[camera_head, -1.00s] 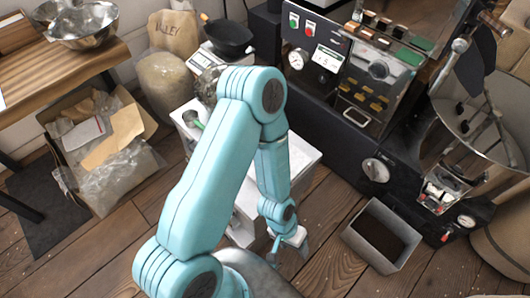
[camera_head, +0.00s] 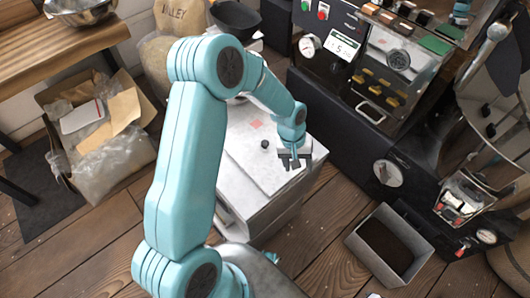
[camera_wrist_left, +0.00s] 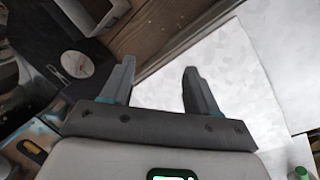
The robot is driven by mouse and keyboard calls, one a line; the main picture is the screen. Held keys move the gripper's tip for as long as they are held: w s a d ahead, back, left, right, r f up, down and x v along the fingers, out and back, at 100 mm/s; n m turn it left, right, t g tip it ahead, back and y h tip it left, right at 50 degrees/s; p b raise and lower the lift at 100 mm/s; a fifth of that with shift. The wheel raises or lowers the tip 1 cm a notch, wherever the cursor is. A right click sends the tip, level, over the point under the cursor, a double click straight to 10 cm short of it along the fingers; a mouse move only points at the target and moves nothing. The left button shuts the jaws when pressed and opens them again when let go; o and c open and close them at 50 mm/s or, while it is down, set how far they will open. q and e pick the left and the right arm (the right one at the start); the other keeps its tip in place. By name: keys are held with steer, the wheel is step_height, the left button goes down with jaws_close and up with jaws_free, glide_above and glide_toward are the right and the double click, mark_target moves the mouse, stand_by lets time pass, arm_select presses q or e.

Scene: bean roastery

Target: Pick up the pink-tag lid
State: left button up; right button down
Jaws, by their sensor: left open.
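The pale, flat lid (camera_head: 246,150) lies on top of a white box (camera_head: 262,220) in the head view. It has a small pink tag (camera_head: 256,124) and a dark round knob (camera_head: 265,144). My left gripper (camera_head: 291,163) is over the right part of the box top, to the right of the knob. Whether it touches the surface I cannot tell. In the left wrist view its two fingers (camera_wrist_left: 158,82) are apart with nothing between them. A pale surface (camera_wrist_left: 225,62) lies beyond them; neither knob nor tag shows there. My right gripper is not in view.
A dark machine (camera_head: 340,125) with gauges stands just right of the box. A grey bin (camera_head: 358,244) of dark material is on the floor at lower right. A cardboard box (camera_head: 62,128) of wrapping and a wooden table (camera_head: 40,58) are at the left.

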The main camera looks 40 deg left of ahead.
arm_select(q)
steer(key=w+a+r+n+y+b, duration=0.25)
steer(key=a+r+b, duration=0.25)
steer(key=a, duration=0.6)
step_height(320, 180, up, 5)
steer(key=n+b, duration=0.2)
steer(key=n, duration=0.1)
glide_above(265, 143)
steer(key=shift+g, duration=0.3)
steer(key=f, duration=0.3)
steer(key=f+b, duration=0.1)
steer(key=f, duration=0.2)
steer(key=f+b, duration=0.1)
steer(key=f, duration=0.2)
steer(key=shift+s+a+f, duration=0.15)
steer(key=shift+a+f, duration=0.15)
steer(key=shift+f, duration=0.05)
steer(key=f, duration=0.2)
steer(key=f+b, duration=0.1)
steer(key=f, duration=0.3)
steer(key=shift+w+d+b, duration=0.2)
steer(key=shift+w+b, duration=0.05)
steer(key=shift+b, duration=0.1)
jaws_close()
